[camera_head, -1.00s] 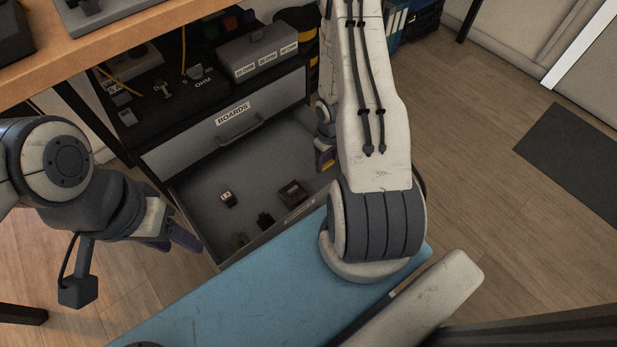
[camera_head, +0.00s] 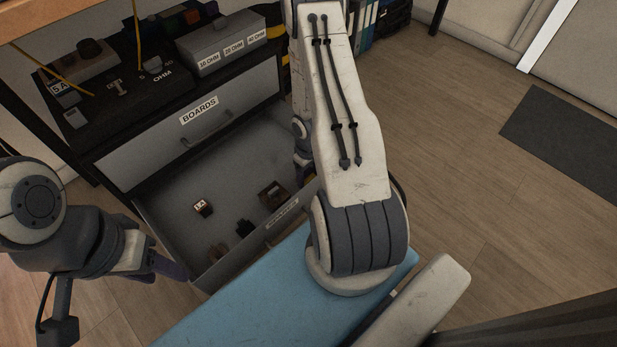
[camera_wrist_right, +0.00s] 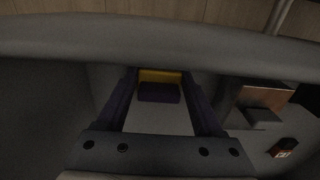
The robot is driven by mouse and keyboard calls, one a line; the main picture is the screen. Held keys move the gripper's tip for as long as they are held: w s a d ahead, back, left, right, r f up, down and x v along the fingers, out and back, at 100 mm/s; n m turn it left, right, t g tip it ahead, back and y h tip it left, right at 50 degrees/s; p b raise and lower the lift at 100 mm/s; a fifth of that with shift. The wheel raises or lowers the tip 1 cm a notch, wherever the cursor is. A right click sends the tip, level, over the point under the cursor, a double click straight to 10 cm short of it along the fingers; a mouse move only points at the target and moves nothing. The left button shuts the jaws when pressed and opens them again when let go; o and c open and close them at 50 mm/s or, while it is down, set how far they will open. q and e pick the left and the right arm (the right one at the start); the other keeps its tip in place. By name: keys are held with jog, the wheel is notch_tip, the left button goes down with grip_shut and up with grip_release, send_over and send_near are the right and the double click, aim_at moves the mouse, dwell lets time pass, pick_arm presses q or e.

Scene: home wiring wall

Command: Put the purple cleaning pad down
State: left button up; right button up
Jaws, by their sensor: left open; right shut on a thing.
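The purple cleaning pad (camera_wrist_right: 158,92), with a yellow part along its far side, sits between the fingers of my right gripper (camera_wrist_right: 160,100) in the right wrist view. The gripper is shut on it, low at the open drawer (camera_head: 165,212). In the head view my right arm hides most of this gripper; only a small purple bit shows beside the arm. Whether the pad touches the drawer floor cannot be told. My left gripper (camera_head: 170,266) is open and empty, outside the drawer's left front corner.
The drawer holds several small parts, including a labelled block (camera_head: 203,207) and a brown block (camera_head: 273,195). A cabinet top with a grey resistor box (camera_head: 222,47) stands behind it. A blue surface (camera_head: 245,300) lies in front. Open wooden floor (camera_head: 470,120) is at right.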

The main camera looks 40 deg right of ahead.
aim_at(308, 178)
jog(key=shift+f, duration=0.1)
jog(key=o, duration=1.4)
jog(key=shift+o, duration=0.2)
notch_tip(308, 178, up, 12)
jog(key=p, duration=1.2)
jog(key=shift+r, duration=0.2)
